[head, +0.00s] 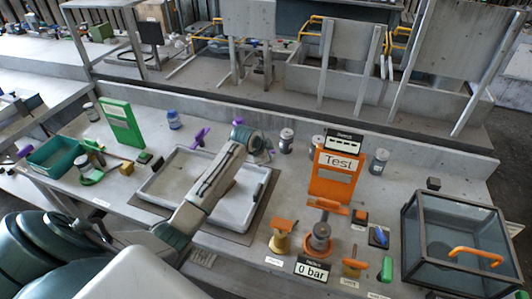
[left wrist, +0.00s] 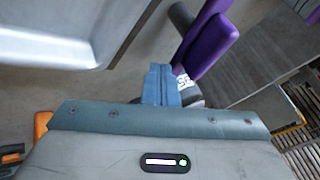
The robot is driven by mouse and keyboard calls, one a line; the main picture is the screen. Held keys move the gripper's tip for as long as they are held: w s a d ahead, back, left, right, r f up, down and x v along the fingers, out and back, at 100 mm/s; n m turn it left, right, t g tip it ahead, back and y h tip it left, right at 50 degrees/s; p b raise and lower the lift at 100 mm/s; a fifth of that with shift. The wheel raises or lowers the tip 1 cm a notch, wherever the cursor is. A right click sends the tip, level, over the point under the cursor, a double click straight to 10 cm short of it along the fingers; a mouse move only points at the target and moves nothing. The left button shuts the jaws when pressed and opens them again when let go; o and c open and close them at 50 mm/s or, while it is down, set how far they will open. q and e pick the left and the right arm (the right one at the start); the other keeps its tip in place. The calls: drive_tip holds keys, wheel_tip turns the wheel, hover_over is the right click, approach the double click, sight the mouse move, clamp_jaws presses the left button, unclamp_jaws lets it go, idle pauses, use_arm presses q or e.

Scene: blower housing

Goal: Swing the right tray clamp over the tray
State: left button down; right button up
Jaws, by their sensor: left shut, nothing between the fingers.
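The pale grey tray (head: 158,188) lies on the bench under my left forearm. In the left wrist view its edge (left wrist: 75,55) is at upper left. The right tray clamp (head: 269,152) is purple and stands by the tray's far right corner, partly hidden by my wrist. In the left wrist view its purple lever (left wrist: 208,45) lies beside the tray edge, not over it. My left gripper (left wrist: 160,85) is shut and empty, its tips close beside the clamp's base; I cannot tell if they touch. It is mostly hidden in the head view. My right gripper is out of view.
Another purple clamp (head: 199,138) stands at the tray's far left. An orange Test frame (head: 334,178), grey canisters (head: 286,140) and an orange-handled valve (head: 320,238) stand to the right. A glass box (head: 455,240) is at far right. A green panel (head: 120,122) stands at left.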

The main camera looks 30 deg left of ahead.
use_arm(q)
drive_tip(key=shift+w+d+r+n+y+p, duration=0.15)
drive_tip(key=shift+w+n+y+p, duration=0.2)
drive_tip(key=shift+n+p, duration=0.25)
drive_tip(key=shift+w+r+n+y+p, duration=0.1)
drive_tip(key=shift+w+n+y+p, duration=0.15)
drive_tip(key=shift+n+y+p, duration=0.3)
drive_tip(key=n, duration=0.1)
drive_tip(key=w+n+y+p, duration=0.1)
drive_tip(key=n, duration=0.1)
drive_tip(key=shift+w+f+g+y, duration=0.1)
drive_tip(key=shift+g+y, duration=0.2)
drive_tip(key=n, duration=0.1)
drive_tip(key=w+n+g+y, duration=0.1)
drive_tip(key=shift+a+f+n, duration=0.15)
drive_tip(key=shift+a+n, duration=0.2)
drive_tip(key=shift+a, duration=0.05)
drive_tip(key=n+g+y, duration=0.1)
drive_tip(key=w+a+n+y+b, duration=0.1)
drive_tip(key=n, duration=0.1)
drive_tip(key=shift+w+g, duration=0.15)
drive_tip(key=shift+g, duration=0.25)
drive_tip(key=shift+w+a, duration=0.1)
drive_tip(key=shift+a, duration=0.15)
